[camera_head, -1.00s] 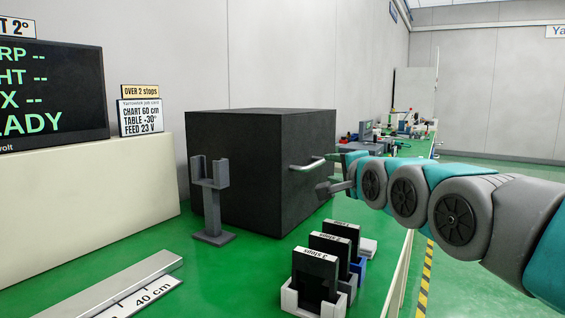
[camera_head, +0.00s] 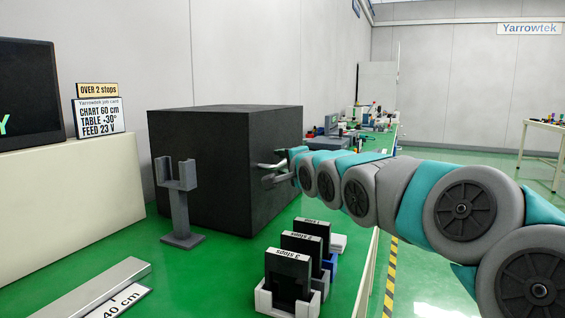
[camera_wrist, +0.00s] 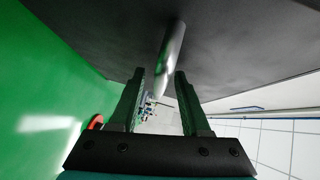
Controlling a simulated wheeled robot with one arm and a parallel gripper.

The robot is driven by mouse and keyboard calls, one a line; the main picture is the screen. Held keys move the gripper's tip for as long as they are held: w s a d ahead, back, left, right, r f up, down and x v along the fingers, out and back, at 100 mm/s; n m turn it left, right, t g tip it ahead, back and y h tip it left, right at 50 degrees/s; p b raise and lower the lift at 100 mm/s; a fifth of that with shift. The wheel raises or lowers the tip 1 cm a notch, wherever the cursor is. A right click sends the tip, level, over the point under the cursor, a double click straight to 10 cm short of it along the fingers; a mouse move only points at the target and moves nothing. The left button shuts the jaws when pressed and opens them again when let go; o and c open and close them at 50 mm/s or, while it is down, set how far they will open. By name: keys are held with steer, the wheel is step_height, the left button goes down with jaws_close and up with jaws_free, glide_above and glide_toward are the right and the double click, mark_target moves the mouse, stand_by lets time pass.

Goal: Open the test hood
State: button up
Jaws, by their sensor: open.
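The test hood (camera_head: 200,175) is a large black box, closed, standing on the green bench. A silver bar handle (camera_head: 268,166) sticks out from its right-hand face. My gripper (camera_head: 273,172) is open at the handle, with my arm reaching in from the right. In the wrist view, the handle (camera_wrist: 171,58) shows as a shiny bar between and beyond the two open fingers (camera_wrist: 160,75), nearer the right finger. I see no clear contact. The hood's dark face (camera_wrist: 100,35) fills the top of that view.
A grey forked stand (camera_head: 178,205) stands before the hood. Black cards in holders (camera_head: 288,275), labelled in stops, sit at the bench's front right. A metal rail (camera_head: 85,290) lies front left. A job card (camera_head: 100,119) and a screen (camera_head: 28,92) stand at left.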

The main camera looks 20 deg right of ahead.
steer(key=shift+c, duration=0.3)
jaws_close()
stand_by(1.2)
